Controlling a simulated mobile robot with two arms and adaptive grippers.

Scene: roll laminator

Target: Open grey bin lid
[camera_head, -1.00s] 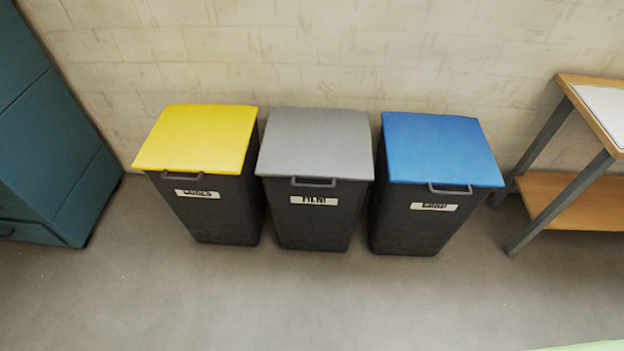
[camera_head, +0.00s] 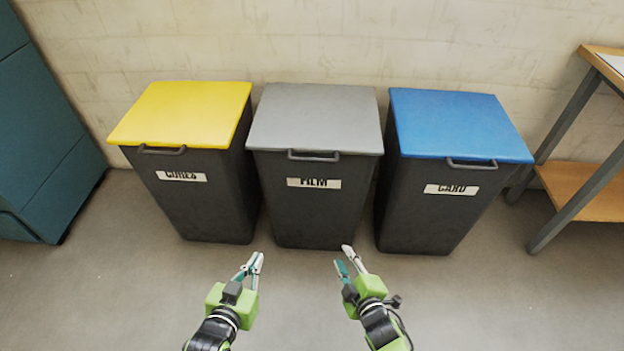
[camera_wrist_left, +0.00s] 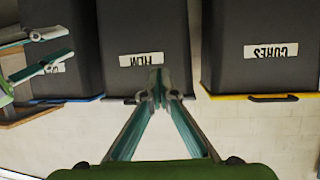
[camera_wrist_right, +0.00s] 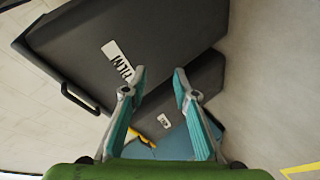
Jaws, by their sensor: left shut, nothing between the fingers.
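The grey lid (camera_head: 315,116) lies closed on the middle dark bin (camera_head: 313,215), which has a FILM label. A handle (camera_head: 313,157) sits at the lid's front edge. My left gripper (camera_head: 256,262) is shut and empty, low in front of this bin and apart from it. In the left wrist view, its tips (camera_wrist_left: 159,84) overlap the upside-down FILM bin (camera_wrist_left: 180,35). My right gripper (camera_head: 346,259) is open and empty, in front of the same bin's lower right. The right wrist view shows its spread fingers (camera_wrist_right: 160,82), with the bin and lid handle (camera_wrist_right: 79,99) beyond.
A yellow-lidded CORES bin (camera_head: 185,115) stands at left and a blue-lidded CARD bin (camera_head: 460,123) at right, both closed. A teal cabinet (camera_head: 40,140) is far left; a wooden-shelved table (camera_head: 590,190) is far right. A wall stands behind the bins. Grey floor in front is clear.

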